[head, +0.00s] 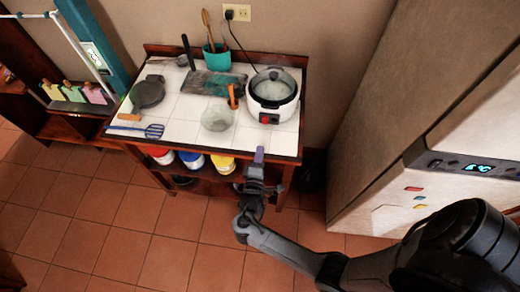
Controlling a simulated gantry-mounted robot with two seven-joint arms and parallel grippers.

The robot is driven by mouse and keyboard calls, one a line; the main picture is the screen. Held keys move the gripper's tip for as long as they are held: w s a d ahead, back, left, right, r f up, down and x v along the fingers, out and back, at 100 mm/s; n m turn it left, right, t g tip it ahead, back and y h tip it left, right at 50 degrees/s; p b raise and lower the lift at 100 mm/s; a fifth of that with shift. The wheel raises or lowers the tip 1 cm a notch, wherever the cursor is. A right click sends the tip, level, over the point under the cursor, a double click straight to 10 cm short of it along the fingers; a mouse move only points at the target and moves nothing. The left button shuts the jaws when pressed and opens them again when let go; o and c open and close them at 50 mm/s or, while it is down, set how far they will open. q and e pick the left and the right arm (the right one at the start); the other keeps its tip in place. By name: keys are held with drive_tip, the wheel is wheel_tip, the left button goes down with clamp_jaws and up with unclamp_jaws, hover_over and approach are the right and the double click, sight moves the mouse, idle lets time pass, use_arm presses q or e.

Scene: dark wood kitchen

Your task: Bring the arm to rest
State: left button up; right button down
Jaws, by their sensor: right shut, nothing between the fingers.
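My right arm (290,250) reaches in from the lower right. My right gripper (259,155) is shut and empty, and it shows at the front edge of the tiled table (180,105). I cannot tell its exact height over that edge. A white rice cooker (272,112) with a glass lid stands just beyond it on the table. A glass bowl (217,118) is to its upper left. My left gripper is not in view.
The table also holds a dark pan (148,92), a blue slotted spatula (153,131) and a teal utensil pot (216,58). Colored tubs (192,160) stand on the shelf below. A white fridge (440,150) stands at right. The tiled floor (130,230) at lower left is clear.

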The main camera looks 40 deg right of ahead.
drive_tip(key=shift+s+f, duration=0.1)
idle(0.3)
drive_tip(key=s+d+f+n+y, duration=0.15)
drive_tip(key=s+d+f, duration=0.3)
drive_tip(key=s, duration=0.45)
drive_tip(key=s+a+r+m+g+y, duration=0.35)
drive_tip(key=a+r+y, duration=0.45)
drive_tip(key=a+y, duration=0.45)
drive_tip(key=s+a+r+m+g, duration=0.1)
drive_tip(key=s+a+m+g, duration=0.25)
drive_tip(key=s, duration=0.55)
wheel_tip(320, 180, up, 20)
drive_tip(key=d+p, duration=0.1)
drive_tip(key=p, duration=1.8)
drive_tip(key=shift+w+f+g+y, duration=0.25)
drive_tip(key=shift+w+g+y, duration=0.05)
